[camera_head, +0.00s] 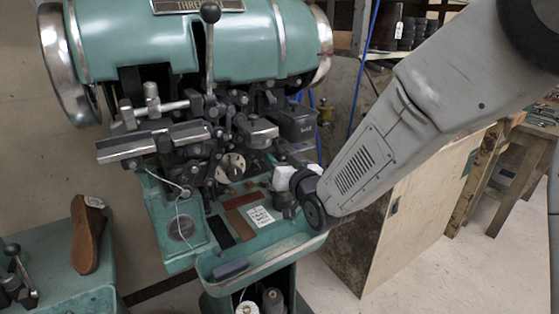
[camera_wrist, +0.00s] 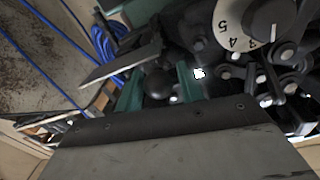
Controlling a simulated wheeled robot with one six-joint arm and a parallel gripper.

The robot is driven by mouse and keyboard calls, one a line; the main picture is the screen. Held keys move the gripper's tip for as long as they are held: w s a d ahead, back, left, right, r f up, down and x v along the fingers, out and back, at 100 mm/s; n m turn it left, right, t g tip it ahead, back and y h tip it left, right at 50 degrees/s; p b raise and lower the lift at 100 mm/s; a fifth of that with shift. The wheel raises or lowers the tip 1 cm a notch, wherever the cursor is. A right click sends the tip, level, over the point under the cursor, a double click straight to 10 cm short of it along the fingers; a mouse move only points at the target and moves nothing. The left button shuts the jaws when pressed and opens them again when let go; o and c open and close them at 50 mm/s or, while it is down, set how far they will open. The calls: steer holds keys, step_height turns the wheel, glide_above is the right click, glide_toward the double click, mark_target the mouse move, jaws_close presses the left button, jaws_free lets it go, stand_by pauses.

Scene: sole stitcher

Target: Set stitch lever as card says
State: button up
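The green sole stitcher (camera_head: 235,45) fills the middle of the head view. A tall lever with a black ball knob (camera_head: 210,12) stands upright in front of its drum. A pale round dial (camera_head: 232,166) sits low on the mechanism. The wrist view shows a numbered dial (camera_wrist: 232,38) with 5, 4 and 3 legible. A white card (camera_head: 260,217) lies on the green tray; its writing is too small to read. My gripper (camera_head: 284,181) is low at the mechanism's right side. A dark ball (camera_wrist: 157,84) shows close ahead in the wrist view.
A dark box (camera_head: 297,123) juts out above my gripper. Dark rods and knobs crowd the mechanism. A wooden cabinet (camera_head: 410,205) stands behind my arm; open floor lies at lower right.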

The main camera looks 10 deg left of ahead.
steer(key=shift+o, duration=0.4)
steer(key=shift+d, duration=0.1)
steer(key=v, duration=0.7)
steer(key=shift+s+d, duration=0.2)
steer(key=shift+s, duration=0.1)
